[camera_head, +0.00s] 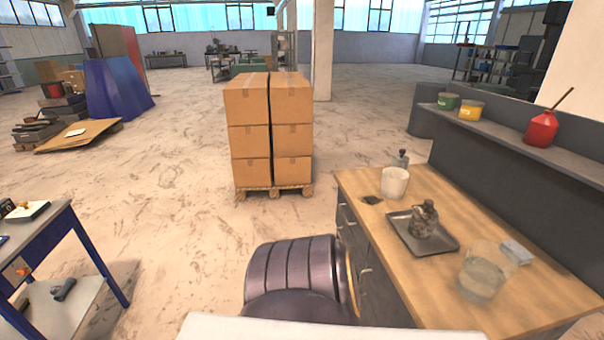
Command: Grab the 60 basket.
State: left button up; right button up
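I see nothing in the head view that I can clearly name as the 60 basket, and no number 60 is readable. A clear, see-through container (482,275) stands on the wooden bench top (400,235) at the lower right. A whitish cup-like vessel (394,182) stands near the bench's far left corner. Between them a dark metal tray (448,249) holds a mottled brown-grey jar (424,220). Neither of my grippers shows in this view.
Stacked cartons (250,130) on a pallet (262,192) stand ahead. A blue-framed table (88,250) is at left. A red can (541,128) sits on the bench's back shelf. Open floor lies left of the cartons.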

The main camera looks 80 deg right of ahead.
aim_at(424, 217)
jog(key=z, duration=3.8)
